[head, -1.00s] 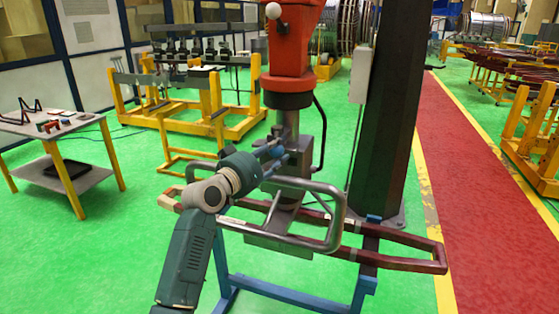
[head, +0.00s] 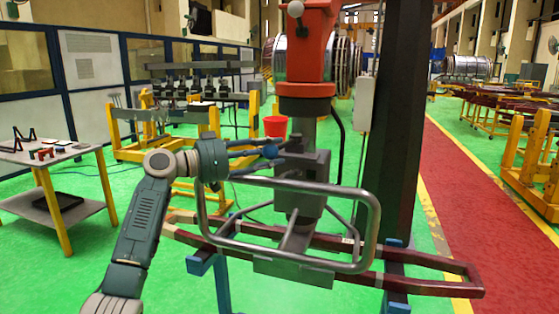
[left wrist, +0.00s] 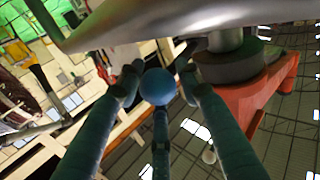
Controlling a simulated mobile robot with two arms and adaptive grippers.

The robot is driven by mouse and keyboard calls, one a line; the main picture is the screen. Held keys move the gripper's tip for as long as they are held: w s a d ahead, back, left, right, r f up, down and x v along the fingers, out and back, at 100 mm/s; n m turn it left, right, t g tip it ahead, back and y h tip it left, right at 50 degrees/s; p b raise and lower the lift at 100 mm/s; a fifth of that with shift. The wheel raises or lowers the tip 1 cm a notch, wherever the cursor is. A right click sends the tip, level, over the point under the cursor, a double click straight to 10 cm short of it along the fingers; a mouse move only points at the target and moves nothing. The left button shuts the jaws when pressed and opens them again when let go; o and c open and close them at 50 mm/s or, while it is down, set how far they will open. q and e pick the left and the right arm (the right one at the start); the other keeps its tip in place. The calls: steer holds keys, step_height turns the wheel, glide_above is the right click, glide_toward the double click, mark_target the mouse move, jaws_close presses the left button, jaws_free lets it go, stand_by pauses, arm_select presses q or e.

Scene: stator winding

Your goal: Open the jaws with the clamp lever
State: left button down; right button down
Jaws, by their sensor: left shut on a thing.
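The clamp lever's blue ball knob (head: 271,152) is at the left of the grey clamp block (head: 303,185), under the red machine head (head: 305,50). My left gripper (head: 262,152) comes in from the left with its fingers around the knob. In the left wrist view the blue knob (left wrist: 158,87) sits between the fingertips, and the gripper (left wrist: 160,85) is shut on it. Most of the lever is hidden. The jaws' inner faces and their gap cannot be made out. A dark red coil loop (head: 430,288) passes beneath the clamp. My right gripper is not in view.
A grey tubular handle frame (head: 370,225) stands out in front of the clamp, close below my left gripper. A dark column (head: 395,130) rises behind at right. A blue stand (head: 200,264) is under the coil. A work table (head: 50,160) is at left; green floor lies between.

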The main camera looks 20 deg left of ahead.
arm_select(q)
steer(key=shift+d+f, duration=0.25)
steer(key=shift+d, duration=0.1)
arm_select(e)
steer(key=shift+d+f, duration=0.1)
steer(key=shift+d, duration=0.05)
arm_select(q)
steer(key=c, duration=1.3)
jaws_free()
steer(key=shift+o, duration=0.4)
steer(key=shift+s+d+r, duration=0.1)
steer(key=shift+d+r, duration=0.05)
steer(key=shift+a, duration=0.35)
steer(key=v, duration=1.1)
steer(key=shift+s+a, duration=0.25)
steer(key=shift+s, duration=0.05)
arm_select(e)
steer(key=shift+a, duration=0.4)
